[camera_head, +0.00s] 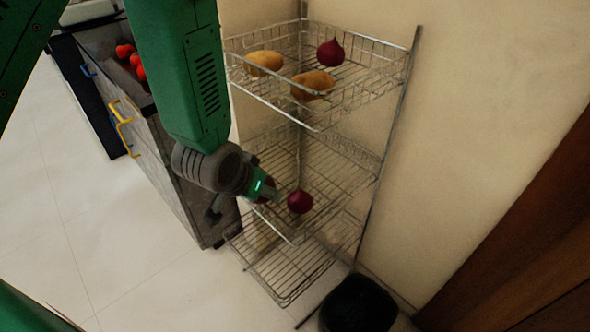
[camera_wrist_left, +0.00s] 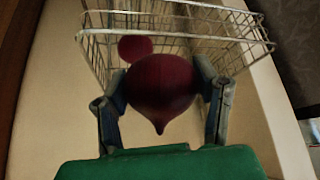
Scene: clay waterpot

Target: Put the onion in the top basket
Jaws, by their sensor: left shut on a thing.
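My left gripper (camera_head: 266,181) is beside the front left of the middle basket (camera_head: 335,165). In the left wrist view its two fingers (camera_wrist_left: 164,100) are shut on a dark red onion (camera_wrist_left: 160,85). In the head view this onion is mostly hidden by the gripper. A second red onion (camera_head: 300,201) lies in the middle basket, just right of the gripper; it seems to be the one behind the held onion in the wrist view (camera_wrist_left: 134,47). The top basket (camera_head: 392,73) holds another red onion (camera_head: 331,52) at the back. My right gripper is not in view.
Two potatoes (camera_head: 264,63) lie in the top basket. A lower basket (camera_head: 285,265) looks empty. A black bin (camera_head: 357,304) stands at lower right. A cabinet (camera_head: 185,180) with red items (camera_head: 130,55) on top stands left. The wall is close behind the rack.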

